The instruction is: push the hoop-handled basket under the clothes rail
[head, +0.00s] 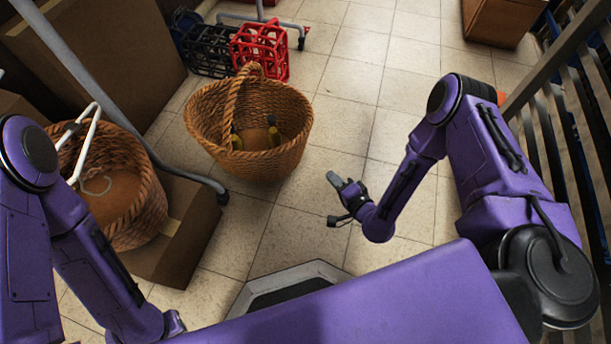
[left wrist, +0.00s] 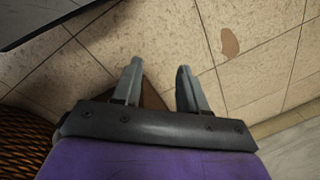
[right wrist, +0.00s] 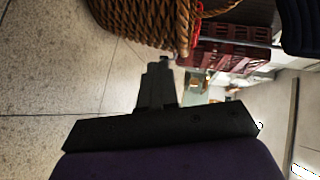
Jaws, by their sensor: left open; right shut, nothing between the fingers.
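The hoop-handled basket (head: 285,158), woven wicker with a tall arched handle, stands upright on the tiled floor with a few small yellowish items inside. My right gripper (head: 333,178) is shut and empty, low to the right of the basket and apart from it in the head view. In the right wrist view the basket (right wrist: 140,18) shows just beyond the shut fingertips (right wrist: 163,62). Grey metal rail parts with castors (head: 170,170) show at left and at top; the clothes rail's upper part is out of view. My left gripper (left wrist: 157,82) is open and empty above the floor.
A second wicker basket (head: 150,215) stands at left by a low cardboard box (head: 185,225). Red (head: 262,48) and dark (head: 205,52) crates sit behind the hoop-handled basket. A large carton (head: 110,60) is at upper left, slatted shelving (head: 560,120) at right. The middle floor is clear.

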